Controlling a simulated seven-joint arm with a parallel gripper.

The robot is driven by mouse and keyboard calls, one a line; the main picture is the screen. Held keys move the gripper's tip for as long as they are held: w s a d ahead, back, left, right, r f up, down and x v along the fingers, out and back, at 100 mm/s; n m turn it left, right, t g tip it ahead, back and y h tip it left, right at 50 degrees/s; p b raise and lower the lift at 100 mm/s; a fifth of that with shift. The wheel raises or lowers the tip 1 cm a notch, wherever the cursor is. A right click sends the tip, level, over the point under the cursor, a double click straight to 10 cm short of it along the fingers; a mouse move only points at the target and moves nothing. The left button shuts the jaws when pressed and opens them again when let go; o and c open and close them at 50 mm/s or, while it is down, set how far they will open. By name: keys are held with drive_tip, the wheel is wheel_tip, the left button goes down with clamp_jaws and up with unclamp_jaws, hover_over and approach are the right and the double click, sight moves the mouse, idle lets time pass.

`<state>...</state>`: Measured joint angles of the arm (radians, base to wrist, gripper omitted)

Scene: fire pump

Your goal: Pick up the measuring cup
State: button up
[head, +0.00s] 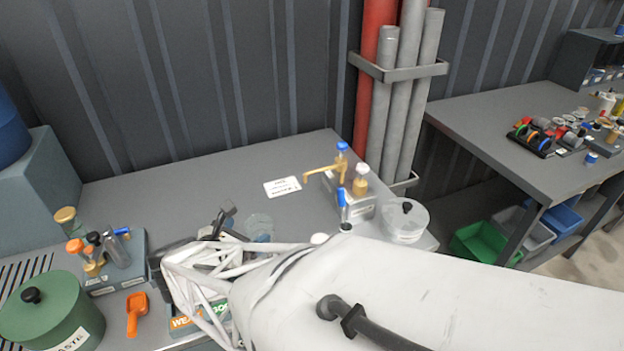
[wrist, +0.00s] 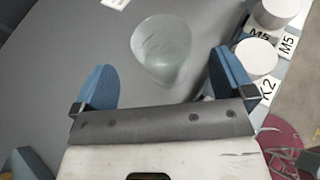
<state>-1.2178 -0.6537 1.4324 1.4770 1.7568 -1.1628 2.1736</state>
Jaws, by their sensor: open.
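A clear, see-through cup, which I take to be the measuring cup (head: 259,226), stands on the grey bench, partly hidden behind my arm in the head view. In the wrist view the cup (wrist: 163,46) is at upper centre, just beyond and between my fingertips. My gripper (wrist: 160,62) is open, its two blue fingers on either side with nothing clasped. In the head view my gripper (head: 224,220) is close to the cup's left, mostly hidden by my white wrist. I cannot tell whether a finger touches the cup.
White round parts (wrist: 257,58) with labels stand near the right finger. A valve block (head: 348,205) and a lidded clear jar (head: 405,220) are to the right. A green pot (head: 50,318), an orange scoop (head: 137,312) and a fittings block (head: 118,270) are at left.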

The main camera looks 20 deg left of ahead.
sight(268, 219)
drive_tip(key=shift+w, duration=0.1)
drive_tip(key=shift+x, duration=2.5)
drive_tip(key=shift+d+r, duration=0.1)
drive_tip(key=shift+c, duration=0.3)
drive_tip(key=c, duration=1.1)
drive_tip(key=shift+r, duration=5.05)
